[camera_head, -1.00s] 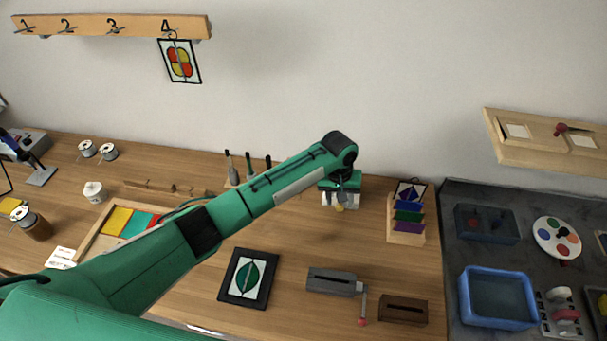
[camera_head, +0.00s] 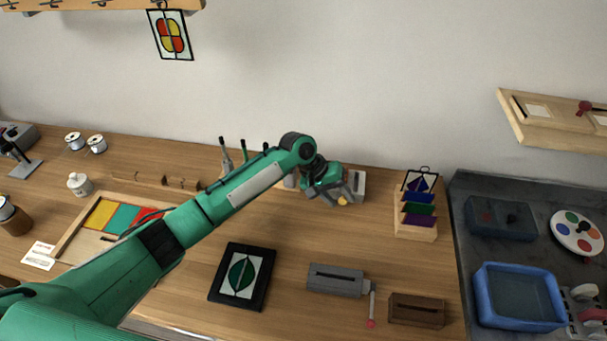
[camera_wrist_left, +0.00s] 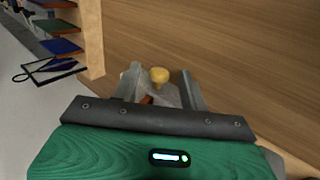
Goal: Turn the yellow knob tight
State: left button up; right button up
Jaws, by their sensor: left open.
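The yellow knob (camera_head: 342,200) shows small at the tips of my left gripper (camera_head: 350,192), which is over the back middle of the bench. In the left wrist view the knob (camera_wrist_left: 159,75) shows a round top, and the fingers of my left gripper (camera_wrist_left: 161,88) stand apart on either side of it. I cannot tell whether they touch it. A pale grey block (camera_head: 358,182) shows beside the gripper, partly hidden by it. What lies under the knob is mostly hidden. My right gripper is not in view.
A wooden rack (camera_head: 416,226) with coloured panes stands right of the gripper. A black-framed leaf panel (camera_head: 242,276), a grey slotted block (camera_head: 336,281) and a brown slotted block (camera_head: 416,310) lie nearer. Several upright tools (camera_head: 243,150) stand behind my arm. Bench between is clear.

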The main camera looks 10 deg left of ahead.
pick_arm(q)
jog(key=b, duration=0.1)
jog(key=h+b, duration=0.1)
jog(key=b, duration=0.1)
jog(key=shift+a+f, duration=0.2)
jog(key=shift+f, duration=0.2)
jog(key=v, duration=1.4)
jog(key=shift+b, duration=0.35)
jog(key=shift+r, duration=0.1)
